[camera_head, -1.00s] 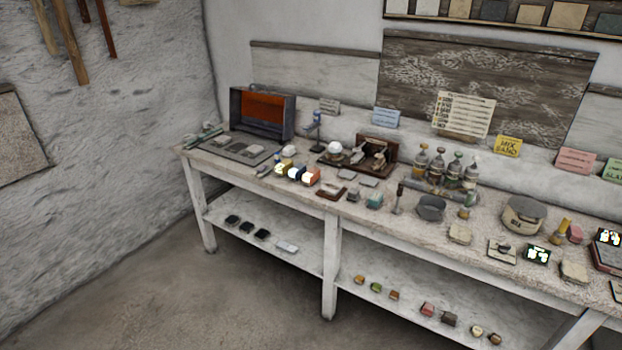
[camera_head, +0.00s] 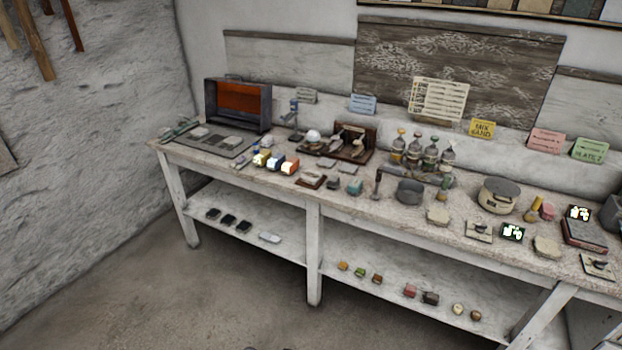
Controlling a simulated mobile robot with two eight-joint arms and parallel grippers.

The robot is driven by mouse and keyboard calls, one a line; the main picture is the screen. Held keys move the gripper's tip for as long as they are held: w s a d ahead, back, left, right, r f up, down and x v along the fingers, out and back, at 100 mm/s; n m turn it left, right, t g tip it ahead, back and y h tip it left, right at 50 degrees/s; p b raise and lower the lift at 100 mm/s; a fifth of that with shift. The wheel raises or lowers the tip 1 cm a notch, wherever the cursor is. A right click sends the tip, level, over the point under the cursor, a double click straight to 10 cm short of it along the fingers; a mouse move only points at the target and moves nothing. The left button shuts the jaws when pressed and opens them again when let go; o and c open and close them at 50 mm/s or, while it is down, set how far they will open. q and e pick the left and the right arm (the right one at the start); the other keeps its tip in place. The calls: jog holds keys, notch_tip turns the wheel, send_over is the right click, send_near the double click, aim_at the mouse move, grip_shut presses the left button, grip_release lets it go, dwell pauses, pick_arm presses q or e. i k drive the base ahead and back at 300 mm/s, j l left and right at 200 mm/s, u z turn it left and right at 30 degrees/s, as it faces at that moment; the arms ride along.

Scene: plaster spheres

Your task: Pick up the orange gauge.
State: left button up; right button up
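A small block with an orange body and a bright white face, which looks like the orange gauge (camera_head: 291,166), sits on the bench top left of the middle. It is the rightmost of a row of three similar blocks, beside a blue one (camera_head: 274,163) and a yellow one (camera_head: 262,158). It stands upright and nothing hides it from the front.
The long pale bench (camera_head: 400,208) runs along the back wall, with a lower shelf (camera_head: 345,257) of small blocks. A brown tray (camera_head: 311,181) lies just right of the gauge. A grey case with an orange inside (camera_head: 238,102) stands behind left. The floor in front is clear.

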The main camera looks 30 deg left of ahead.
aim_at(292, 165)
jog(key=i+j, duration=0.4)
jog(key=j, duration=0.2)
jog(key=i+j, duration=0.4)
jog(key=j, duration=0.15)
jog(key=i+j, duration=0.4)
jog(key=j, duration=0.2)
jog(key=i+j, duration=0.4)
jog(key=j, duration=0.15)
jog(key=j+u, duration=0.05)
